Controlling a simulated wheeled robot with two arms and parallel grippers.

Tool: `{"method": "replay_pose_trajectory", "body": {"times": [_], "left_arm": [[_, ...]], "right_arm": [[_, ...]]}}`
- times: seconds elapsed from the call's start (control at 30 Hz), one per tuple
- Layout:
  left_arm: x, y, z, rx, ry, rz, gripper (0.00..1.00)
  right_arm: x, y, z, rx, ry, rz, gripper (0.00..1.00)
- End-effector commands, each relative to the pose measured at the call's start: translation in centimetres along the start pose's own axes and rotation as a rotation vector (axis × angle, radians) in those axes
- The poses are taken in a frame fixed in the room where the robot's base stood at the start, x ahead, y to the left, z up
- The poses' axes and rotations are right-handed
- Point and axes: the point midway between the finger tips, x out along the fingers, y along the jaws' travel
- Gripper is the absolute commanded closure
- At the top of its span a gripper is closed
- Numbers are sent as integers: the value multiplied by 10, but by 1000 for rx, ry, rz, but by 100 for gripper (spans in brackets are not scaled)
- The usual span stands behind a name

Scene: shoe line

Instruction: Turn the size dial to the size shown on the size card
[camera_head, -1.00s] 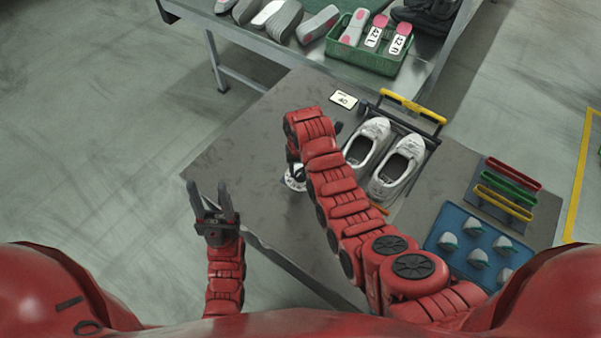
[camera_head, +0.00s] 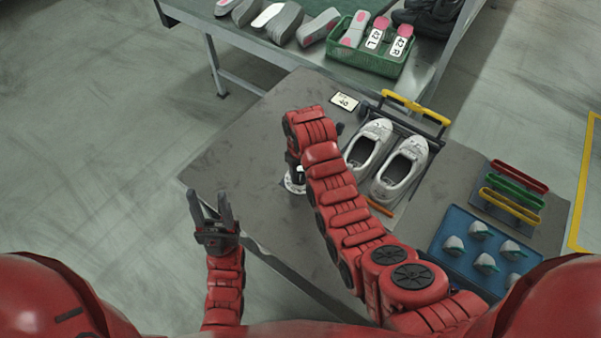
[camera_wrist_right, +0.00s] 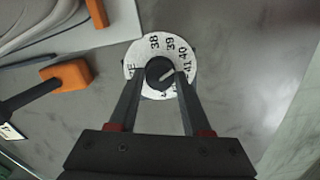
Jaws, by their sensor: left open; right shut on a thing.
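The size card (camera_head: 345,101) is a small white card at the back of the grey table; its number looks like 40, but is small. The size dial (camera_head: 294,184) is a white disc near the table's left edge, partly hidden by my right arm. In the right wrist view the dial (camera_wrist_right: 134,77) shows 38, 39, 40 and 41 around a dark knob (camera_wrist_right: 158,69). The knob's light mark points to the upper right, about towards 40 or 41. My right gripper (camera_wrist_right: 160,76) is shut on the knob. My left gripper (camera_head: 212,208) is open and empty, left of the table.
White shoes (camera_head: 398,170) stand right of my right arm, before a yellow-handled frame (camera_head: 415,105). A blue tray (camera_head: 450,222) and coloured bars (camera_head: 515,188) lie further right. A green crate (camera_head: 340,52) sits on the back bench. The table's left part is clear.

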Motion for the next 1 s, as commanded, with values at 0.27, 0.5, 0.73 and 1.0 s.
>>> {"method": "replay_pose_trajectory", "body": {"times": [0.27,0.5,0.73,1.0], "left_arm": [[0,0,0,0,0,0,50],[0,0,0,0,0,0,50],[0,0,0,0,0,0,50],[-3,0,0,0,0,0,50]], "right_arm": [[2,-1,1,-4,-5,-2,100],[2,-1,1,-3,-4,-2,28],[1,0,1,-3,-2,-1,22],[-15,0,-1,-3,1,0,22]]}}
